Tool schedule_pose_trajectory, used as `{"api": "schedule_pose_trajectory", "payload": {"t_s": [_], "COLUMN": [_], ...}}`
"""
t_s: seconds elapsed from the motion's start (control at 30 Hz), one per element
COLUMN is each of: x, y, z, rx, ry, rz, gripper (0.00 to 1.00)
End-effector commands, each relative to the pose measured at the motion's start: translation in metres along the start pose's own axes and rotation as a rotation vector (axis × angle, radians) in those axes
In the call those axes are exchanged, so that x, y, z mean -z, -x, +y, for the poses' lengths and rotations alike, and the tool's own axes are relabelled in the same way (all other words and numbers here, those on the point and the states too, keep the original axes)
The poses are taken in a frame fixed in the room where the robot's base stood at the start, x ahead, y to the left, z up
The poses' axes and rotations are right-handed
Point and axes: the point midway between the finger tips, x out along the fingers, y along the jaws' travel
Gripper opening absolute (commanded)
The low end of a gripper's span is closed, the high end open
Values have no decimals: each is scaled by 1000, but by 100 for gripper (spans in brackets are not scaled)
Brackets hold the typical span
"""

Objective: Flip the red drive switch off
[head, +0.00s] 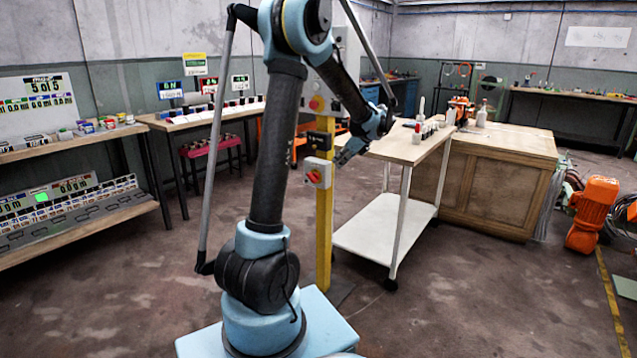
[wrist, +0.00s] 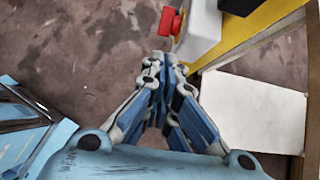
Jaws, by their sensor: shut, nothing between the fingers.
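The red switch (head: 314,177) is a knob on the front of a small pale box (head: 324,165) on a yellow post (head: 324,235). In the wrist view the red knob (wrist: 170,21) and its white box (wrist: 201,27) are at the top, just beyond my fingertips. My gripper (wrist: 165,60) is shut and empty, with its tips below the knob in that picture and a visible gap between them. In the head view my gripper (head: 347,152) is just right of the box. The knob's exact setting is too small to tell.
Shelves of displays (head: 70,210) line the left.

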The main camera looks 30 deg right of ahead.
Motion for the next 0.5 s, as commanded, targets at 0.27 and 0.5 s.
{"api": "schedule_pose_trajectory", "payload": {"t_s": [0.27,0.5], "x": [0,1], "y": [-10,-47], "z": [-1,-1], "rx": [1,1], "ry": [-1,0], "rz": [0,0], "gripper": [0,0]}}
